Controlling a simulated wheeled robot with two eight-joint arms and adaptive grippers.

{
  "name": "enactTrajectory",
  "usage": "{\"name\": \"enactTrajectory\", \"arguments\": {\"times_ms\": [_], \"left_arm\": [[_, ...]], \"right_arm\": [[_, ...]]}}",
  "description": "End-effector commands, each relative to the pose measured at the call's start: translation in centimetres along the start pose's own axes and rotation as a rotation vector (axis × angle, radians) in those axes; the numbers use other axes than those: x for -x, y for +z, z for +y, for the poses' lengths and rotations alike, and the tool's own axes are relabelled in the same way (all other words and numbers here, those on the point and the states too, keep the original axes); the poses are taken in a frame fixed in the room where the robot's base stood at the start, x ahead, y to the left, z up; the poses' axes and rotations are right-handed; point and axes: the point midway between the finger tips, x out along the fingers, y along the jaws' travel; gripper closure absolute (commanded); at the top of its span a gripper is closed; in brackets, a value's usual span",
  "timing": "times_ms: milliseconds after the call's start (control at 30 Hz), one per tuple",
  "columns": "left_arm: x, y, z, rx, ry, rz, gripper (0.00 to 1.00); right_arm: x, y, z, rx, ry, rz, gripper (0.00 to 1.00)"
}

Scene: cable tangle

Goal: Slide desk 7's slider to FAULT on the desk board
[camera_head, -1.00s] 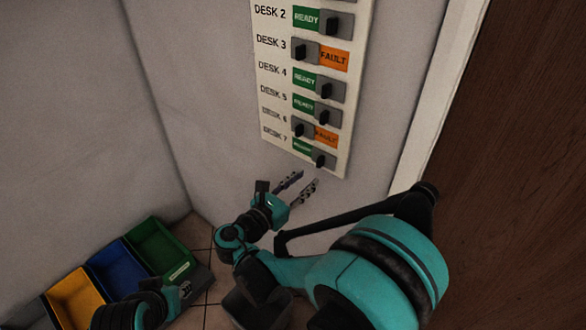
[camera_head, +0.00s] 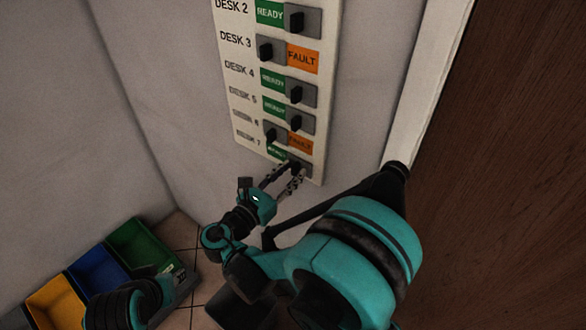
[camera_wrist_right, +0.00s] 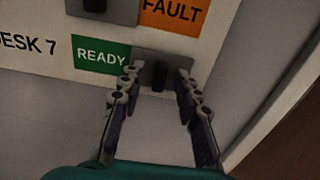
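The white desk board (camera_head: 228,88) hangs on the wall. Its lowest row, DESK 7, shows a green READY label (camera_wrist_right: 101,54) with the grey slider plate to the right of it. The slider's dark knob (camera_wrist_right: 159,77) stands up from that plate; no FAULT label shows in this row. My right gripper (camera_head: 294,169) is open at the board's lower edge. In the right wrist view its fingers (camera_wrist_right: 157,84) lie one on each side of the knob, with gaps visible. Only part of my left arm shows at the bottom left of the head view; its gripper cannot be made out.
The DESK 6 row above shows an orange FAULT label (camera_wrist_right: 174,14), with its knob (camera_wrist_right: 95,4) to the left. A brown door (camera_head: 510,170) and pale frame stand to the right. Green (camera_head: 143,243), blue (camera_head: 98,274) and yellow (camera_head: 55,300) bins sit at the lower left.

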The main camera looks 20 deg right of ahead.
Motion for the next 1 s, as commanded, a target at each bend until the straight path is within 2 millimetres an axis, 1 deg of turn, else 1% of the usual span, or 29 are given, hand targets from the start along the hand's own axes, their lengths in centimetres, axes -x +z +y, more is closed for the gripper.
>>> {"name": "enactTrajectory", "arguments": {"times_ms": [67, 100, 167, 200, 233, 400, 467, 567, 700, 800, 900, 1000], "left_arm": [[0.0, 0.0, 0.0, 0.0, 0.0, 0.0, 0.67], [0.0, 0.0, 0.0, 0.0, 0.0, 0.0, 0.67], [0.0, 0.0, 0.0, 0.0, 0.0, 0.0, 0.67], [0.0, 0.0, 0.0, 0.0, 0.0, 0.0, 0.67], [0.0, 0.0, 0.0, 0.0, 0.0, 0.0, 0.67], [0.0, 0.0, 0.0, 0.0, 0.0, 0.0, 0.67], [0.0, 0.0, 0.0, 0.0, 0.0, 0.0, 0.67], [-0.1, 0.1, 0.0, 0.0, 0.0, 0.0, 0.67], [-0.3, 0.2, 0.0, 0.0, 0.0, 0.0, 0.67], [-0.3, 0.2, 0.0, 0.0, 0.0, 0.0, 0.67], [-0.3, 0.2, 0.0, 0.0, 0.0, 0.0, 0.67], [-0.3, 0.2, 0.0, 0.0, 0.0, 0.0, 0.67]], "right_arm": [[0.0, 0.0, 0.0, 0.0, 0.0, 0.0, 0.67], [0.0, 0.0, 0.0, 0.0, 0.0, 0.0, 0.72], [0.0, 0.0, 0.0, 0.0, 0.0, 0.0, 0.88], [0.0, 0.0, 0.0, 0.0, 0.0, 0.0, 0.99], [0.0, 0.0, 0.0, 0.0, 0.0, 0.0, 1.0], [0.0, 0.0, 0.0, 0.0, 0.0, 0.0, 1.0], [0.0, 0.0, 0.3, 0.0, 0.0, 0.0, 1.0], [0.0, -0.1, 2.0, 0.0, 0.0, 0.0, 1.0], [0.0, -0.1, 5.2, 0.0, 0.0, 0.0, 1.0], [0.0, -0.1, 7.0, 0.0, 0.0, 0.0, 1.0], [0.0, 0.0, 8.0, 0.0, -0.001, 0.0, 1.0], [0.0, 0.0, 8.2, 0.0, 0.0, 0.0, 1.0]]}}
